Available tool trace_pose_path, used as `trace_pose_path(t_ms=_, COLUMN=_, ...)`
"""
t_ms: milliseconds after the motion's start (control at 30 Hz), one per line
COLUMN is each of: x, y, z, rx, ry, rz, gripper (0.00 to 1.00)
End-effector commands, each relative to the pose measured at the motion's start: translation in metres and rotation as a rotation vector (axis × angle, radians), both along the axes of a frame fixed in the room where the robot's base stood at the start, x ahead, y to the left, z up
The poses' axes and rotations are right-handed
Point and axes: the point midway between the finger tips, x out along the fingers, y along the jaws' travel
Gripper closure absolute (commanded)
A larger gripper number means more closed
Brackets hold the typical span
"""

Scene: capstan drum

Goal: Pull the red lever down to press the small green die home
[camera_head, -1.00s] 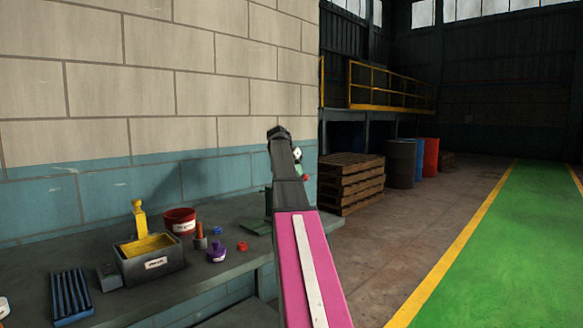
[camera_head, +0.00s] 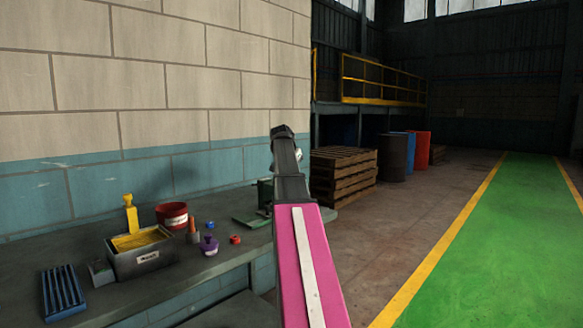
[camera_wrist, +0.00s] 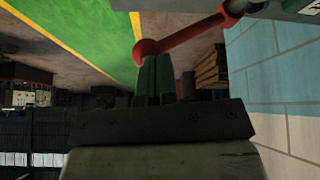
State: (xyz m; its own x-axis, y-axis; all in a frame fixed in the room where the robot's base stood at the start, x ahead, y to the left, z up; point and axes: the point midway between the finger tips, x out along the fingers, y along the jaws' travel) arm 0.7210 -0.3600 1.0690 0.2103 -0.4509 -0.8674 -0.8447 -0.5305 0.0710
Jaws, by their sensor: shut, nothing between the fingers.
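The red lever (camera_wrist: 190,35) shows in the wrist view as a red rod with a round knob at its near end. The knob is right at the tips of my gripper (camera_wrist: 155,60), whose green fingers are shut with nothing between them. I cannot tell whether they touch the knob. In the head view, part of a green press (camera_head: 250,219) stands at the right end of the bench, mostly behind my arm. The lever and my fingertips are hidden in that view. I cannot make out the small green die.
The bench (camera_head: 215,275) holds a grey box of yellow material (camera_head: 145,258), a red tub (camera_head: 172,214), a purple knobbed piece (camera_head: 209,245), a small red ring (camera_head: 235,239) and a blue ribbed rack (camera_head: 62,292). A block wall stands behind. Pallets (camera_head: 343,178) stand beyond.

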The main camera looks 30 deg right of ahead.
Motion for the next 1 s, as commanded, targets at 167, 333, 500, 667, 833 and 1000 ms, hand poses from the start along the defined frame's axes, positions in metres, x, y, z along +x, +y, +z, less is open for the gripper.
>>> trace_pose_path(t_ms=167, x=-0.019, y=-0.004, z=-0.019, rx=0.056, ry=-0.158, rz=-0.002, gripper=1.00)
trace_pose_path(t_ms=333, x=-0.028, y=-0.007, z=-0.037, rx=0.108, ry=-0.306, rz=-0.002, gripper=1.00)
trace_pose_path(t_ms=500, x=-0.033, y=-0.009, z=-0.052, rx=0.154, ry=-0.437, rz=-0.003, gripper=1.00)
trace_pose_path(t_ms=667, x=-0.034, y=-0.010, z=-0.064, rx=0.188, ry=-0.535, rz=-0.001, gripper=1.00)
trace_pose_path(t_ms=833, x=-0.033, y=-0.011, z=-0.072, rx=0.188, ry=-0.536, rz=-0.001, gripper=1.00)
trace_pose_path(t_ms=1000, x=-0.034, y=-0.012, z=-0.078, rx=0.187, ry=-0.534, rz=-0.001, gripper=1.00)
